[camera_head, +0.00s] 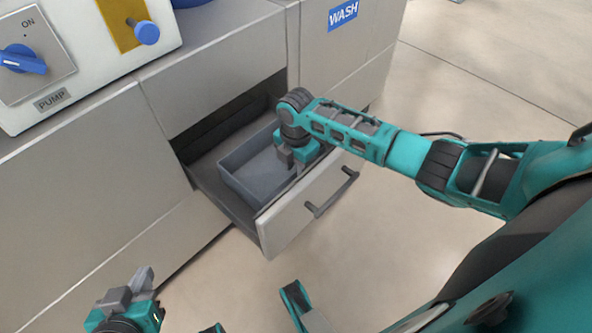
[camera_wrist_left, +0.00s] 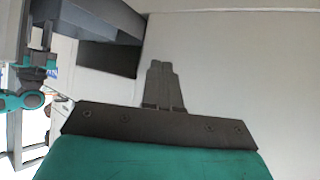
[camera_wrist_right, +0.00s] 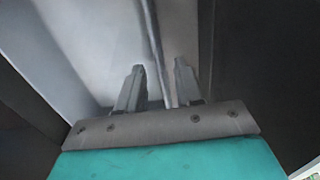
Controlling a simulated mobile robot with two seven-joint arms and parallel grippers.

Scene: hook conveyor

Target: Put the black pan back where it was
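No plainly black pan shows; a grey rectangular open pan (camera_head: 236,181) sits in the pulled-out drawer (camera_head: 275,228). I cannot tell if it is the task's black pan. My right gripper (camera_head: 291,160) points down into this pan. In the right wrist view its two fingers (camera_wrist_right: 158,88) are apart, with a thin upright wall (camera_wrist_right: 154,40) between them; I see gaps beside the wall. My left gripper (camera_head: 143,281) is low at the front left, away from the drawer. In the left wrist view its fingers (camera_wrist_left: 163,85) are together and empty.
The drawer front has a dark handle (camera_head: 332,193). Grey cabinets (camera_head: 105,170) stand along the left and back. A PUMP panel with a blue knob (camera_head: 22,60) sits on top, and a WASH label (camera_head: 343,14) marks the cabinet behind. The floor right of the drawer is clear.

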